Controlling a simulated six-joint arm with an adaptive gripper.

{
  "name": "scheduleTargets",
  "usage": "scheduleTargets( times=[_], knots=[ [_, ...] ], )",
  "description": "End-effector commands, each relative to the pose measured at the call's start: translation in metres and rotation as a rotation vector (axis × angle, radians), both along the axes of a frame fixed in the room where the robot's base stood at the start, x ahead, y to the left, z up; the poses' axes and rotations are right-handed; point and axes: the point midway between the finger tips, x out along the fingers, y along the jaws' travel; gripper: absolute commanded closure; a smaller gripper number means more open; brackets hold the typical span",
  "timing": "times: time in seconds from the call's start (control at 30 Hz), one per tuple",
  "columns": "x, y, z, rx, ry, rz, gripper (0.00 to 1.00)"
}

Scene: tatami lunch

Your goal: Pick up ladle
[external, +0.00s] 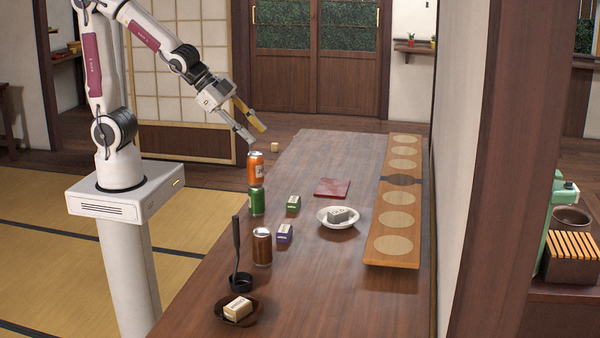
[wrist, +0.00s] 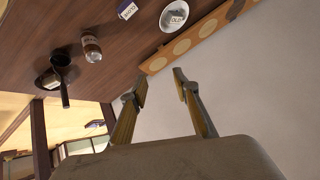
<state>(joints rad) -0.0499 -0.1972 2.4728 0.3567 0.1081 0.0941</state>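The black ladle (external: 238,262) is on the near left part of the wooden table, its bowl down and its long handle standing up. In the wrist view the ladle (wrist: 62,77) shows at the left, next to a dark dish. My gripper (external: 257,134) is open and empty, high above the far left end of the table, well away from the ladle. In the wrist view my gripper's fingertips (wrist: 160,82) are apart with nothing between them.
Near the ladle stand a brown can (external: 262,247) and a dark dish (external: 222,311) holding a cream block. An orange can (external: 255,167) sits on a green can (external: 257,201). A white bowl (external: 326,220) and a long wooden board (external: 374,256) lie to the right.

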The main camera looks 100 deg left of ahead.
Motion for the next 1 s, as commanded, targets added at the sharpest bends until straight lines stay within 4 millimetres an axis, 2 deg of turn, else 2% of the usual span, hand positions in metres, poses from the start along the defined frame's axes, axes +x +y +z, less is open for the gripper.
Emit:
scheduleTargets(
  times=[0.2, 0.5, 0.73, 1.0],
  knots=[
    [0.034, -0.011, -0.024, 0.027, -0.038, -0.107, 0.7],
    [0.07, -0.035, -0.058, 0.029, -0.097, -0.265, 0.7],
    [0.086, -0.061, -0.088, 0.0, -0.141, -0.391, 0.7],
    [0.094, -0.095, -0.121, -0.07, -0.197, -0.53, 0.7]
  ],
)
